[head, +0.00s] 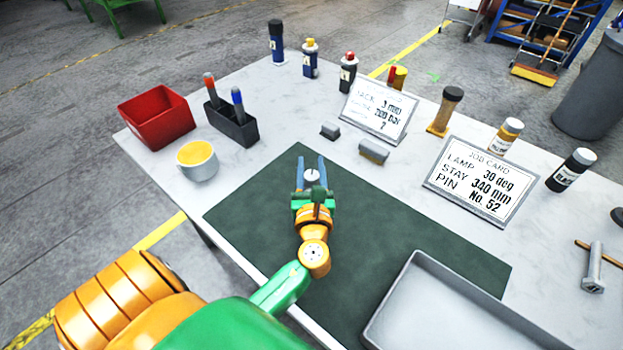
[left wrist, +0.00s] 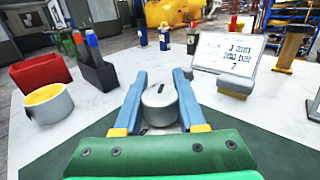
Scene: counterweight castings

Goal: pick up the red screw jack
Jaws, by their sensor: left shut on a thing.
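My left gripper (head: 312,176) is over the dark green mat (head: 265,215), its two blue fingers shut on a pale grey cylinder (head: 312,177). I cannot make out a red screw jack for certain; a small red item (head: 392,73) beside a yellow one stands behind the left card, partly hidden. My right gripper is not in view.
A red bin (head: 157,118), a pen holder (head: 232,125) and a yellow-filled cup (head: 197,161) stand left. Two cards (head: 379,108) (head: 482,184), small grey blocks (head: 373,152) and several bottles stand beyond the mat. A grey tray (head: 400,290) lies front right.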

